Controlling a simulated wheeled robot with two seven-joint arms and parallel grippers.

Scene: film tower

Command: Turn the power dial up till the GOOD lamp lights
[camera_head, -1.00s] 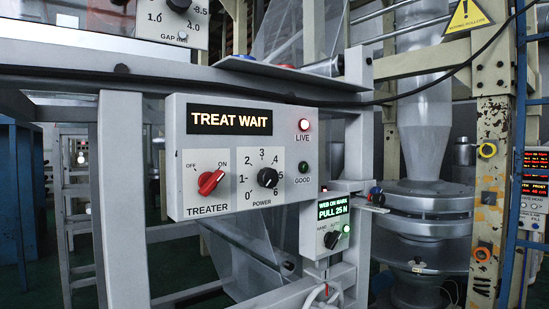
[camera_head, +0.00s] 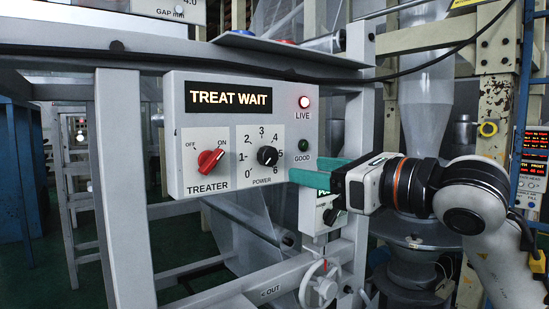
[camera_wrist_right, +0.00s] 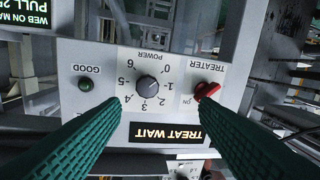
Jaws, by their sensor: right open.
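The power dial (camera_head: 267,155) is a black round knob with a scale from 0 to 6 on the white treater panel (camera_head: 222,120). Its pointer is too small to read surely. The GOOD lamp (camera_head: 303,145) is dark green and unlit. The display (camera_head: 230,98) reads TREAT WAIT. My right gripper (camera_head: 312,173) is at the panel's lower right in the head view, its green fingers pointing left. In the right wrist view, upside down, the open fingers (camera_wrist_right: 158,103) stand either side of the dial (camera_wrist_right: 148,84), apart from it. My left gripper is out of view.
The red treater switch (camera_head: 210,160) points toward ON, left of the dial. The LIVE lamp (camera_head: 304,102) is lit. A smaller control box (camera_head: 322,212) sits below the panel, partly behind my right gripper. A black cable (camera_head: 340,77) runs above.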

